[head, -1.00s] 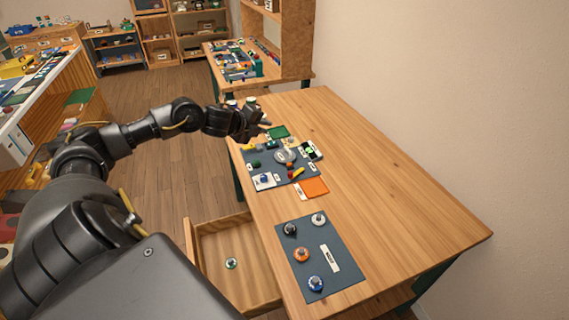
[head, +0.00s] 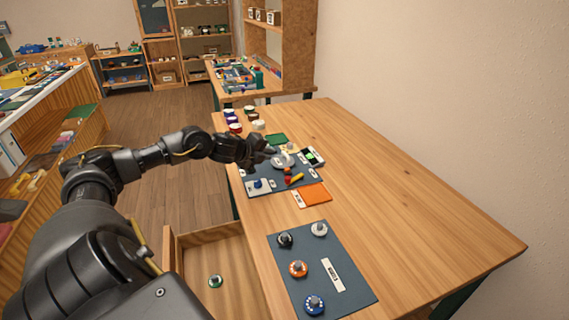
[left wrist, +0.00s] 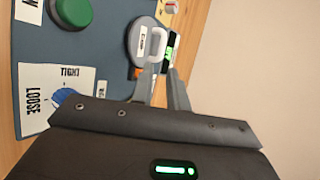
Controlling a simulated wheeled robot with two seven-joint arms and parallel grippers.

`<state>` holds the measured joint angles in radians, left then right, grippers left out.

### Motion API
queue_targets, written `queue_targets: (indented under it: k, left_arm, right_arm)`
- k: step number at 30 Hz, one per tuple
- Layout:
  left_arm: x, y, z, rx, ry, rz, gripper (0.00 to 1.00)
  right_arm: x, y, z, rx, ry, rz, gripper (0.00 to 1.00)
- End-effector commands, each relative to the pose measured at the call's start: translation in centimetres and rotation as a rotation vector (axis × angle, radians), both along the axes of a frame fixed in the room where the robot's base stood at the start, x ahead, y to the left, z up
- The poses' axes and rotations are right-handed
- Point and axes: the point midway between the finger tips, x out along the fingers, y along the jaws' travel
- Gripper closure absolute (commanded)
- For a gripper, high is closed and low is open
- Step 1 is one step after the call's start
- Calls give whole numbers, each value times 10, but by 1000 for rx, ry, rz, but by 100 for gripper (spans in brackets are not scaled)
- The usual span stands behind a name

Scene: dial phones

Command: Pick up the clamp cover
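The clamp cover seems to be the grey round disc with a pale loop handle (head: 283,162) on the dark mat. It also shows in the left wrist view (left wrist: 143,38), just beyond my fingertips. My left gripper (head: 268,152) is above the mat, close to the disc's left side. In the left wrist view its two fingers (left wrist: 162,75) stand a little apart, with nothing seen held between them. The fingertips overlap the disc's lower edge in that view; I cannot tell whether they touch it. My right gripper is in no view.
A device with a green screen (head: 312,157) stands right of the disc. A tight/loose card with a blue knob (left wrist: 62,97) and a green knob (left wrist: 72,10) are near. An orange sheet (head: 314,194) and a mat with several dials (head: 345,275) lie nearer. The table's right side is clear.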

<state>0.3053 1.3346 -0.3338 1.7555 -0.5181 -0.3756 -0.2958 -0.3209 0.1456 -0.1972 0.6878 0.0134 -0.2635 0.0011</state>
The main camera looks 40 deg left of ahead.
Motion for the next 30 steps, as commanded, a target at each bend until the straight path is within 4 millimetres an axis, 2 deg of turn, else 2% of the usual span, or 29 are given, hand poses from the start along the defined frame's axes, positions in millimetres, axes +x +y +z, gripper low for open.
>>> queue_targets:
  k: [6, 13, 17, 24, 30]
  left_arm:
    - [26, -2, -13, -4, -2, -3, 84]
    - [32, -3, -17, -1, 0, -6, 84]
    - [46, -3, -23, -6, 0, -5, 84]
    - [73, -2, -40, -4, -2, -5, 84]
    - [76, -1, -44, -1, 1, -8, 84]
  right_arm:
    - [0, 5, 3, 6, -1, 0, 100]
    - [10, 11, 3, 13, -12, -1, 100]
    - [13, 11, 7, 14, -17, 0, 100]
    - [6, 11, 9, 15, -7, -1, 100]
    - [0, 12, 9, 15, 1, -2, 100]
